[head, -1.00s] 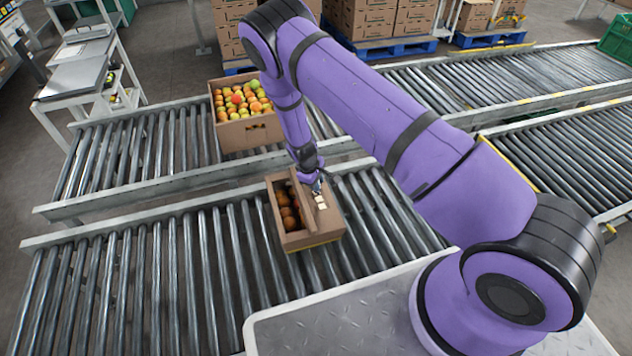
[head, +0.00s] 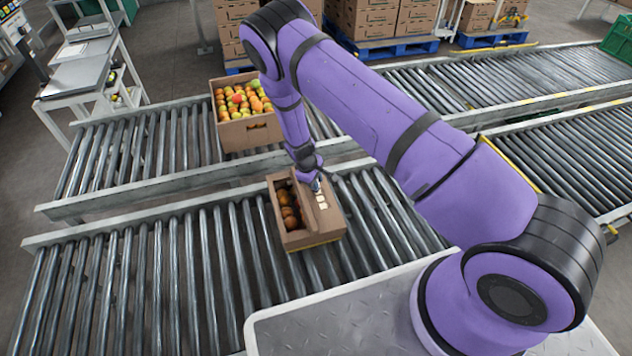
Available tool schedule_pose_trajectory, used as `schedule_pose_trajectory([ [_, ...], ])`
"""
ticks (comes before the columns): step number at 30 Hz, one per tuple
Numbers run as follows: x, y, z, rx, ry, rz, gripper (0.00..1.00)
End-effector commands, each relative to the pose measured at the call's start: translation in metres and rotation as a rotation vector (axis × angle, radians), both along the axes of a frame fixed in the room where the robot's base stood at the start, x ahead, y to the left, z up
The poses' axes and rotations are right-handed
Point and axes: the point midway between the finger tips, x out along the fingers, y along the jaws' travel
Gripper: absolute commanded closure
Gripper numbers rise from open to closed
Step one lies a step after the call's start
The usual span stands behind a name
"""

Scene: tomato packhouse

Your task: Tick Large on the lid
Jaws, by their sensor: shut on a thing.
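A small cardboard box (head: 313,241) stands on the near roller conveyor. Its left part is open and shows dark red-orange tomatoes (head: 288,212). A cardboard lid flap (head: 331,217) covers its right part and bears a column of pale squares (head: 321,201). My gripper (head: 317,188) is low over the far end of these squares, at the lid. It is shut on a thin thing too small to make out. Whether its tip touches the lid cannot be told, and the words beside the squares are not readable.
An open carton of mixed tomatoes (head: 249,134) stands on the far conveyor behind the box. A metal work table (head: 75,80) is at the far left. Stacked cartons (head: 375,18) on blue pallets stand at the back. The near rollers (head: 150,285) left of the box are bare.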

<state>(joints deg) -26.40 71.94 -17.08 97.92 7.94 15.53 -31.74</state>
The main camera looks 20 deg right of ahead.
Motion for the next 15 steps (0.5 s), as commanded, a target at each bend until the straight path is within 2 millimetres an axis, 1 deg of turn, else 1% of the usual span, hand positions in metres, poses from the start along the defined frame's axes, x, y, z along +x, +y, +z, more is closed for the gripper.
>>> schedule_pose_trajectory([
  [15, -0.0029, -0.0026, -0.0001, 0.000, 0.001, 0.000, 0.98],
])
